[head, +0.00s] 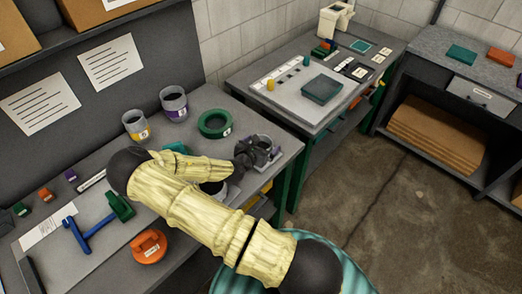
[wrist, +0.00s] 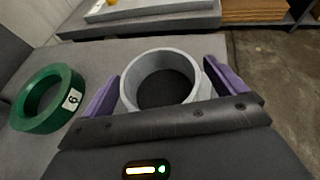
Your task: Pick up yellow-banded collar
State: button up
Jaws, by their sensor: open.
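A grey collar with a yellow band (head: 137,126) stands upright on the left bench, near the back wall panel. My gripper (head: 258,152) is away from it, low over the bench's right end. In the wrist view my gripper (wrist: 162,95) is open, with its purple fingers on either side of a plain grey collar (wrist: 127,92). That grey collar also shows in the head view (head: 264,140); no band colour can be seen on it. I cannot tell whether the fingers touch it. The yellow-banded collar is not seen in the wrist view.
A purple-banded collar (head: 174,104) stands just right of the yellow-banded one. A green ring (head: 214,124) lies between them and my gripper. My arm crosses above the bench.

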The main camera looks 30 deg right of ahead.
jog(key=shift+w+d+f, duration=0.1)
dwell(0.5)
jog(key=c, duration=1.2)
jog(key=shift+o, duration=0.2)
notch_tip(320, 180, up, 10)
jog(key=b, duration=0.1)
